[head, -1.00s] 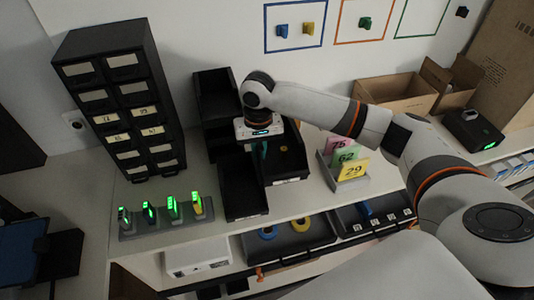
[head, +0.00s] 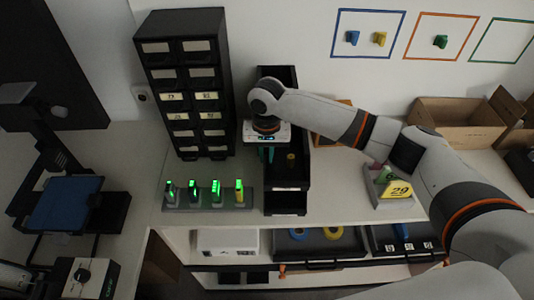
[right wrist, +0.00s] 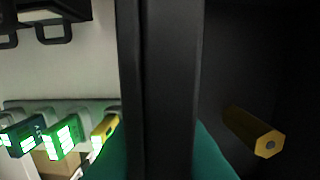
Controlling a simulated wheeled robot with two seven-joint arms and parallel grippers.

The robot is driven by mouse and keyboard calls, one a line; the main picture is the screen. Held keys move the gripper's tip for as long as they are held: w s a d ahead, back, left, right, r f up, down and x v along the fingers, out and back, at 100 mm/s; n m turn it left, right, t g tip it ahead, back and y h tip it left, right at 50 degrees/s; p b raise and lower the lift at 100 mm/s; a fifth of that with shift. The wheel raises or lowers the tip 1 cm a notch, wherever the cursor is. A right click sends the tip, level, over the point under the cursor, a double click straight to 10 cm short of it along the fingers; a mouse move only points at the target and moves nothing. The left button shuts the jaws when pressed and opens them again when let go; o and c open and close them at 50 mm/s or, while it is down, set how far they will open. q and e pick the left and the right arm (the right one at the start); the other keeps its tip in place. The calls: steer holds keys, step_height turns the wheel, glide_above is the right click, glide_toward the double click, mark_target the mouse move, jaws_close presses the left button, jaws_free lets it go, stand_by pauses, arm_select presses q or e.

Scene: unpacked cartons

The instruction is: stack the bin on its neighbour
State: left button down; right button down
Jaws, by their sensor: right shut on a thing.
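My right gripper (head: 267,153) is shut on the left side wall of a black bin (head: 287,187). In the right wrist view the teal fingertips (right wrist: 160,160) stand on both sides of that dark wall (right wrist: 160,85). A yellow hex-ended piece (right wrist: 255,132) lies inside the bin; it also shows in the head view (head: 291,160). The neighbour, another black bin (head: 285,211), shows mostly as a front edge below the held bin. The held bin is over it; I cannot tell whether they touch. My left gripper is not in view.
A black drawer cabinet (head: 187,85) stands left of the bins. A rack with several green-lit devices (head: 208,197) is close at the front left. Counter between bins and holder is mostly clear.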

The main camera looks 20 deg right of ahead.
steer(key=shift+f, duration=0.15)
steer(key=shift+f, duration=0.4)
steer(key=c, duration=1.4)
jaws_free()
steer(key=shift+o, duration=0.2)
steer(key=shift+r, duration=0.1)
step_height(320, 180, up, 12)
steer(key=shift+f+b, duration=0.1)
steer(key=shift+b, duration=0.85)
